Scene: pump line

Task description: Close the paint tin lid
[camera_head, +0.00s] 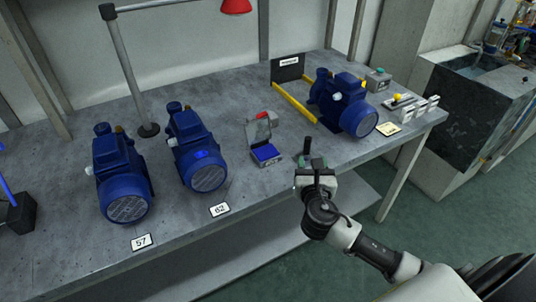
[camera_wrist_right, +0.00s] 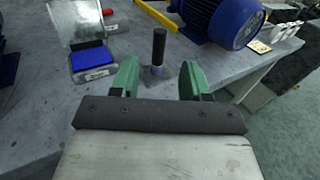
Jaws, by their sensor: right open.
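A small flat tin with a blue pad inside (camera_head: 265,153) sits on the grey workbench, left of my right gripper. Its grey lid (camera_head: 257,131) is hinged open and stands up at the back. In the right wrist view the blue pad (camera_wrist_right: 91,57) and the raised lid (camera_wrist_right: 75,24) are at the upper left. My right gripper (camera_head: 308,164) is open and empty above the bench's front edge, apart from the tin. Its green fingertips (camera_wrist_right: 158,78) show in the wrist view, with a dark-handled stamp-like object (camera_wrist_right: 159,47) just beyond the gap. My left gripper is not in view.
Two blue pumps (camera_head: 122,180) (camera_head: 197,152) stand to the left, by labels 57 and 62. A third blue pump (camera_head: 345,104) stands to the right beside yellow rails (camera_head: 294,103). A lamp post (camera_head: 130,75) rises behind.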

